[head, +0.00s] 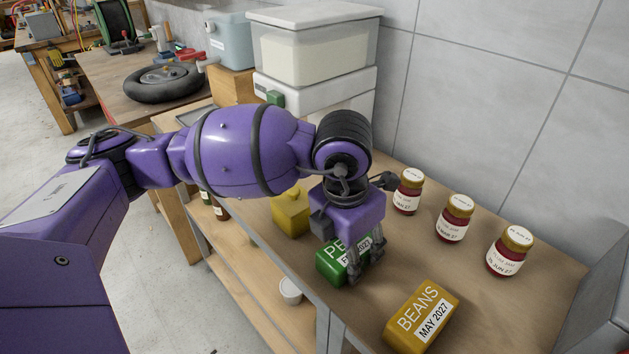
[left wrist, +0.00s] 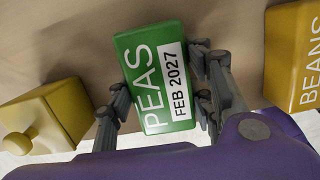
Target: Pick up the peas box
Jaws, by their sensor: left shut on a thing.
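The green peas box (head: 331,265) lies on the wooden shelf top near its front edge, partly hidden by my left gripper (head: 358,268). In the left wrist view the peas box (left wrist: 152,85), with a white label reading "FEB 2027", sits between the fingers of my left gripper (left wrist: 160,104). The fingers stand on both sides of it and are shut on it. I cannot tell whether it is clear of the surface. My right gripper is in neither view.
A yellow beans box (head: 422,316) lies right of the peas box. A yellow knobbed container (head: 291,211) stands to its left. Several red jars with gold lids, one here (head: 454,219), stand along the wall. A clear lidded bin (head: 313,50) stands at the back.

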